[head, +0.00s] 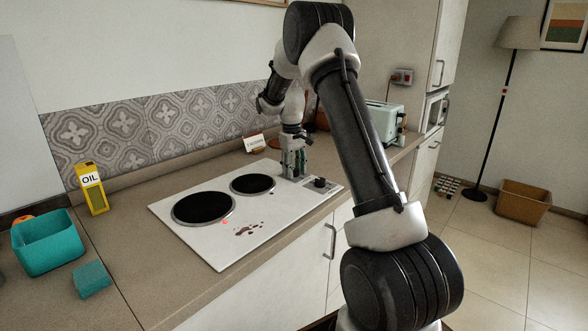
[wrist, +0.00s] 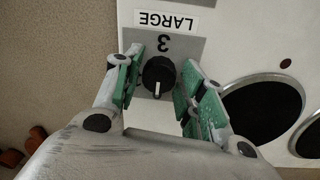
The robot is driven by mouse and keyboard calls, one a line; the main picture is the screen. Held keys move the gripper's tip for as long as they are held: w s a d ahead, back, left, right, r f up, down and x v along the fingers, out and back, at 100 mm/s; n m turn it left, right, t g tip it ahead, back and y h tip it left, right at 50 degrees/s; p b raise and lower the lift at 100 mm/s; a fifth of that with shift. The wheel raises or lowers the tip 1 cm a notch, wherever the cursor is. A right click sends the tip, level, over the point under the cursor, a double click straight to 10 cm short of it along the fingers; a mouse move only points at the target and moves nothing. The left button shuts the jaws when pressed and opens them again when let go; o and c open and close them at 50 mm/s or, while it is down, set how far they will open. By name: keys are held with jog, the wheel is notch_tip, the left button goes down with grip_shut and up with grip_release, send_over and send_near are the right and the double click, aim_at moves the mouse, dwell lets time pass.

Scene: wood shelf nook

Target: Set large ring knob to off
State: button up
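The large ring knob (wrist: 158,77) is black and round, with a white pointer mark aimed down in the wrist view. An upside-down LARGE label (wrist: 167,21) and a 3 on a grey plate sit above it there. My gripper (wrist: 161,70) is open, with a green-padded finger on each side of the knob and gaps visible between pads and knob. In the head view my gripper (head: 293,172) points down at the right end of the white hob (head: 285,217) and hides this knob. A second black knob (head: 320,183) shows beside it.
The hob has a larger ring (head: 203,207) and a smaller ring (head: 252,184), a red light (head: 225,221) and brown stains. A teal bin (head: 45,242), sponge (head: 92,280) and oil carton (head: 92,189) stand left. A toaster (head: 383,119) stands behind right.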

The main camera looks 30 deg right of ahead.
jog(key=shift+o, duration=0.4)
jog(key=shift+r, duration=0.25)
notch_tip(320, 180, up, 12)
jog(key=shift+a+f, duration=0.25)
jog(key=shift+a, duration=0.1)
